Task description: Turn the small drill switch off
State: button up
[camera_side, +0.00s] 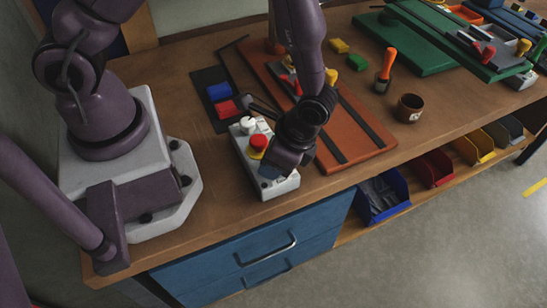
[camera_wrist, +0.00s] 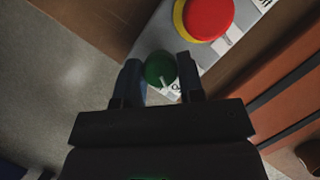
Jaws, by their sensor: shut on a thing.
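A grey-white control box (camera_side: 284,187) sits near the front edge of the bench. It carries a red mushroom button on a yellow ring (camera_side: 258,142), seen also in the wrist view (camera_wrist: 208,18), and a white knob (camera_side: 247,125). A round green knob (camera_wrist: 160,67) with a white pointer line sits at the box's end. The pointer slants toward the lower right in the wrist view. My gripper (camera_wrist: 161,74) has one dark finger on each side of the green knob and is shut on it. In the side view my gripper (camera_side: 283,168) hides the green knob.
A blue block (camera_side: 219,91) and red block (camera_side: 227,109) lie on a dark mat behind the box. An orange-brown board (camera_side: 353,128) with dark rails lies to the right. A brown cup (camera_side: 409,108) and orange-handled tool (camera_side: 387,66) stand farther right.

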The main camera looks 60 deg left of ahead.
jog(key=shift+m, duration=0.3)
jog(key=o, duration=0.6)
jog(key=shift+o, duration=0.2)
jog(key=v, duration=1.3)
jog(key=shift+s+d, duration=0.15)
jog(key=s+a+r+n+t+h, duration=0.1)
jog(key=s+a+r+n+t, duration=0.3)
jog(key=r, duration=0.5)
jog(key=s+a+r+n+t+h, duration=0.2)
jog(key=s+a+r+n+t, duration=0.2)
jog(key=a+r, duration=0.5)
jog(key=shift+s+a+n+t, duration=0.3)
jog(key=shift+n+t, duration=0.2)
jog(key=shift+n, duration=0.1)
